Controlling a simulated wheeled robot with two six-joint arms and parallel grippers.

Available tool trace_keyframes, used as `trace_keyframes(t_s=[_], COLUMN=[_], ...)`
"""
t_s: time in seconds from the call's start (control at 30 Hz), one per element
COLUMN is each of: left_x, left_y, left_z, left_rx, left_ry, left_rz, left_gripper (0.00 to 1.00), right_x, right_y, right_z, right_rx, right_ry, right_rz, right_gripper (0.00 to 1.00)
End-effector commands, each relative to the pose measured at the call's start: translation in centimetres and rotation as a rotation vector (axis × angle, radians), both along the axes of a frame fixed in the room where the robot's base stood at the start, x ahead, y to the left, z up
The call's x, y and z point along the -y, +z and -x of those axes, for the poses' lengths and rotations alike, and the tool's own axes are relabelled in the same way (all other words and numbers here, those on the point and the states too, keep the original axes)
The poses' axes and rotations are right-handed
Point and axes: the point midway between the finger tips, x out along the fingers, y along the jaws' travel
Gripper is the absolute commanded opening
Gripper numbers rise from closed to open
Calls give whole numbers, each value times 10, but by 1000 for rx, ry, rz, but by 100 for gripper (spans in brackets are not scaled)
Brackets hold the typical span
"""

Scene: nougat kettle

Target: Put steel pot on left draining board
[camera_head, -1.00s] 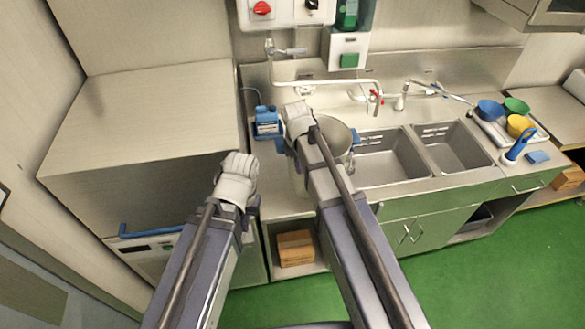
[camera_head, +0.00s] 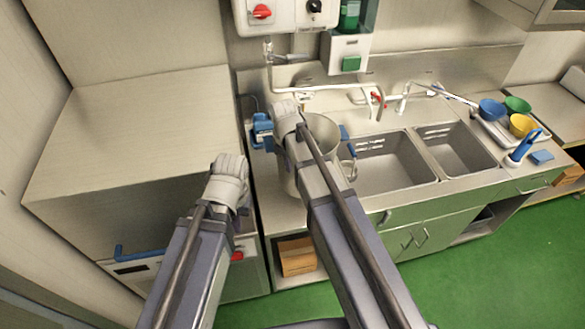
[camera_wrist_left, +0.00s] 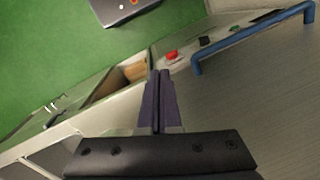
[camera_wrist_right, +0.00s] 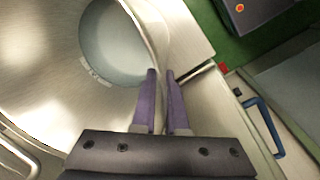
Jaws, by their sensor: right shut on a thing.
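The steel pot (camera_head: 325,130) is a large open metal vessel left of the sinks, over the left draining board (camera_head: 268,208). My right arm hides part of it, and I cannot tell whether its base touches the board. In the right wrist view, my right gripper (camera_wrist_right: 161,78) is shut on the pot's rim (camera_wrist_right: 150,45), with the wall between its fingers. My left gripper (camera_wrist_left: 159,75) is shut and empty, left of the pot near the front of the big steel cabinet.
Two sink basins (camera_head: 390,165) lie right of the pot, with a tap (camera_head: 375,98) behind. A blue device (camera_head: 262,131) stands close on the pot's left. The steel cabinet (camera_head: 130,130) with a blue handle (camera_head: 140,254) fills the left. Coloured bowls (camera_head: 518,123) stand far right.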

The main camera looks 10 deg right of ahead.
Motion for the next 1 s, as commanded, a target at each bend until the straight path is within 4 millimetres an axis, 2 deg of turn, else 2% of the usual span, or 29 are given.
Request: trace_keyframes(t_s=[0.03, 0.33, 0.77, 1.0], left_x=[0, 0, 0, 0], left_y=[-10, -45, -54, -74], left_z=[0, 0, -1, -1], left_rx=[0, 2, 3, 3], left_ry=[0, 3, 4, 4], left_rz=[0, 1, 1, 1], left_gripper=[0, 0, 0, 0], right_x=[1, 1, 1, 1], right_y=[-10, -45, -54, -74], right_z=[-1, -1, -1, -1], right_rx=[4, 4, 4, 4], right_ry=[0, 1, 1, 1], right_rz=[3, 4, 4, 4], right_gripper=[0, 0, 0, 0])
